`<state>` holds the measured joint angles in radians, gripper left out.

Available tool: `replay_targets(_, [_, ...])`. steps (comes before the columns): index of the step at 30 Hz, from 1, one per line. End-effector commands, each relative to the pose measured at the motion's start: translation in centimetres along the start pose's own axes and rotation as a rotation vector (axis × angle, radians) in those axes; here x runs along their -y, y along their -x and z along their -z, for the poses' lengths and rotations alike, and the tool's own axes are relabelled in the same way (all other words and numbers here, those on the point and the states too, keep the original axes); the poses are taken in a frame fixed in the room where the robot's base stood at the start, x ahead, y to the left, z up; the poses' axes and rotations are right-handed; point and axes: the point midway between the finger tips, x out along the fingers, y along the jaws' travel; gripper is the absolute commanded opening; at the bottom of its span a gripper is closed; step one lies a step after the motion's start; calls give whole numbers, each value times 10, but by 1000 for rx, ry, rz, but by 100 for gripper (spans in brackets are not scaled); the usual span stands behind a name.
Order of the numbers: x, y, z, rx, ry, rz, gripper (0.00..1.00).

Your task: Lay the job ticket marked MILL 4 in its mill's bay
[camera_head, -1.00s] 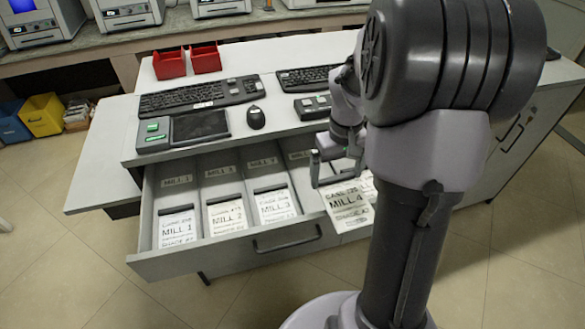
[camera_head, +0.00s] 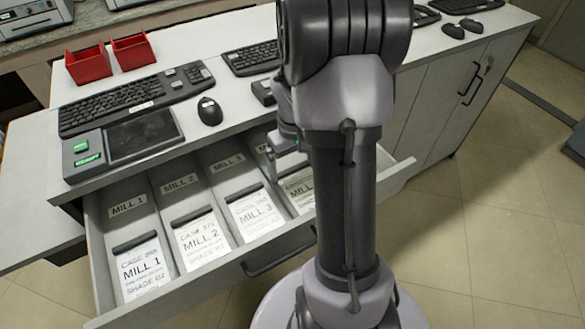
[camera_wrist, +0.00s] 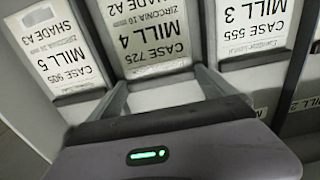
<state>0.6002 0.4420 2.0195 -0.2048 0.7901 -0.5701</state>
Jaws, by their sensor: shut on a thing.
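The MILL 4 ticket (camera_wrist: 150,38), white with black print and a dark bar at one end, shows upside down in the wrist view, between the MILL 5 and MILL 3 tickets. In the head view the ticket (camera_head: 300,188) is in or over the bay right of MILL 3, partly hidden by my arm. My gripper (camera_wrist: 162,84) is shut on its dark-bar end, one finger at each side. It also shows in the head view (camera_head: 284,148), largely behind my arm. I cannot tell whether the ticket rests on the bay floor.
The open drawer (camera_head: 205,295) has divided bays. The MILL 1 ticket (camera_head: 142,268), MILL 2 ticket (camera_head: 201,238), MILL 3 ticket (camera_head: 254,212) and MILL 5 ticket (camera_wrist: 62,48) lie in theirs. A keyboard (camera_head: 135,98), mouse (camera_head: 210,111) and red bins (camera_head: 88,65) stand on the worktop above.

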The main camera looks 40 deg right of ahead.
Motion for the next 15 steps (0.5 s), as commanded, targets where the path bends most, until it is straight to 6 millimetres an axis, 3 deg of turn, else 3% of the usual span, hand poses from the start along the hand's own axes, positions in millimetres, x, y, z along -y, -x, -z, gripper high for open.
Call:
replay_targets(7, [0,-2,0,0,0,0,55])
replay_targets(8, [0,-1,0,0,0,0,98])
replay_targets(15, [0,0,0,0,0,0,100])
